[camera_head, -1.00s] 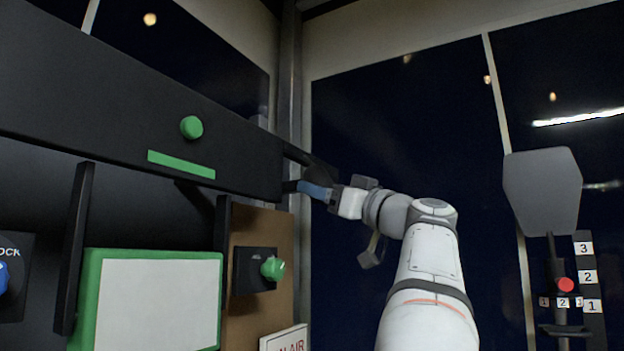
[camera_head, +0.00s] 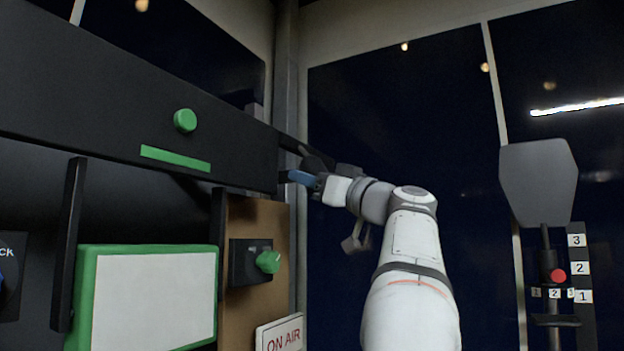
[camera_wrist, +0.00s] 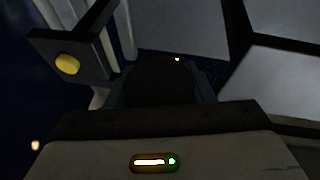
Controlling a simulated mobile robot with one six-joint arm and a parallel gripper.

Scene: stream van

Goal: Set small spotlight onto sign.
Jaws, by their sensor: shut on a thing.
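The ON AIR sign (camera_head: 280,335) is white with red letters, low in the head view, its bottom cut off by the frame. My gripper (camera_head: 300,177) has blue fingers and is high above and slightly right of the sign, by the end of the dark overhead beam. It is shut on a small dark rounded thing (camera_head: 317,162), probably the small spotlight, only partly visible against the dark background. In the wrist view this dark thing (camera_wrist: 160,80) fills the space between the fingers, too dark to show detail. I cannot make out the sign there.
A black beam (camera_head: 90,85) with a green knob (camera_head: 185,121) runs along the left. Below it are a green-framed white panel (camera_head: 155,300) and a brown board (camera_head: 238,330) with a green knob (camera_head: 268,262). A grey panel on a stand (camera_head: 538,180) is at right.

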